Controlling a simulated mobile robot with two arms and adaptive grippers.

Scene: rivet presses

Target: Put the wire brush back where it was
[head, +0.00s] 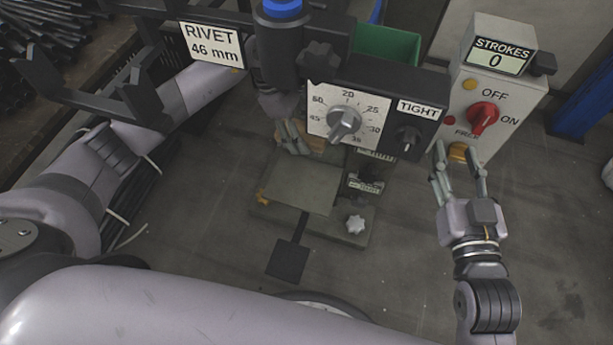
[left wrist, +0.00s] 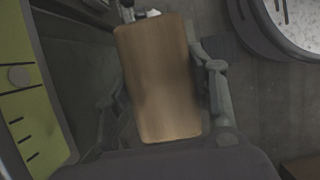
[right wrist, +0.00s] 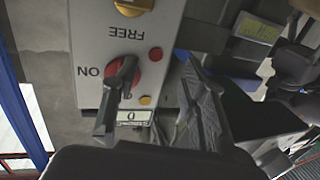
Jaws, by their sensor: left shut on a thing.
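My left gripper (head: 293,137) reaches in behind the press head and is shut on the wire brush (head: 317,145). Only a small part of the brush's wooden back shows in the head view. In the left wrist view the wooden back of the brush (left wrist: 162,80) lies between the two fingers (left wrist: 160,100); its bristles are hidden. My right gripper (head: 460,175) is open and empty in front of the control box (head: 505,85). In the right wrist view its fingers (right wrist: 155,115) stand apart before the box's red switch.
The press head (head: 370,110) with its dial and TIGHT knob hangs above a metal plate (head: 300,190) on the press base. A green bin (head: 388,45) stands behind it. A black pedal-like plate (head: 287,260) lies in front. The floor at lower right is clear.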

